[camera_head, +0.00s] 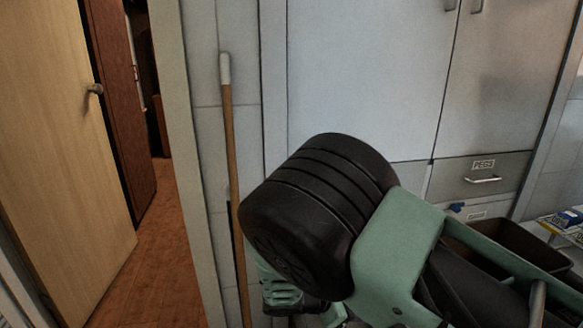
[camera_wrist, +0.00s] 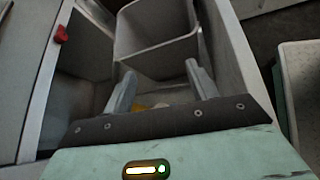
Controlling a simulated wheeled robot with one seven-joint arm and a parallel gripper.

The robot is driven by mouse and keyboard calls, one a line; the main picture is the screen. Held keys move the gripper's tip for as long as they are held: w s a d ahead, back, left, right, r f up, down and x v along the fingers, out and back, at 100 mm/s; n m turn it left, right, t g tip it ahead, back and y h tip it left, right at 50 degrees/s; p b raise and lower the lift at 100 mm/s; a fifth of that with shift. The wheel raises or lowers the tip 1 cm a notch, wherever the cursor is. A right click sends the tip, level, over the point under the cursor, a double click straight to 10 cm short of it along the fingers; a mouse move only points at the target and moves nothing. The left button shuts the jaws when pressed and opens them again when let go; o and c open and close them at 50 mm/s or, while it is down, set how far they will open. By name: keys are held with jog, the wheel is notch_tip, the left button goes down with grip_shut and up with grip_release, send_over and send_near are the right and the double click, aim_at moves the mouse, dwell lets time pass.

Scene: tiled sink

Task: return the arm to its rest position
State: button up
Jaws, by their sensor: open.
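My gripper (camera_wrist: 160,70) shows in the wrist view with its two grey fingers spread apart. Nothing is held between them. The fingers point toward a grey open bin (camera_wrist: 158,48), which stands beyond the fingertips. A small yellowish patch shows low between the fingers, too little of it to name. In the head view my arm fills the lower middle and right, with a black ribbed joint and pale green links. I cannot make out the gripper's fingers in that view.
A wooden pole (camera_head: 228,150) leans upright against the tiled wall, close behind my arm. Grey cabinet doors (camera_head: 365,80) and a drawer labelled PEGS (camera_head: 481,172) stand behind. A dark bin (camera_head: 495,245) is at right. A wooden door (camera_head: 60,150) stands open at left. A red object (camera_wrist: 61,34) shows in the wrist view.

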jog(key=s+d+r+m+g+y, duration=0.1)
jog(key=s+d+r+m+y, duration=0.5)
jog(key=d+r+m, duration=0.35)
jog(key=s+d+r+m+g+y, duration=0.1)
jog(key=s+d+r+m+y, duration=0.45)
jog(key=d+r+m, duration=0.35)
jog(key=s+a+f+n+g+b, duration=0.1)
jog(key=s+a+f+n+b, duration=0.3)
jog(key=s+a, duration=0.45)
jog(key=s+a+f+n+g+b, duration=0.1)
jog(key=s+a+f+n+b, duration=0.2)
jog(key=s+a+f+b, duration=0.55)
notch_tip(320, 180, up, 33)
jog(key=w+a+p, duration=0.1)
jog(key=w+p, duration=0.1)
jog(key=p, duration=2.9)
jog(key=shift+w+a+f, duration=0.15)
jog(key=shift+w+a, duration=0.05)
jog(key=shift+a, duration=0.2)
jog(key=shift+m, duration=0.25)
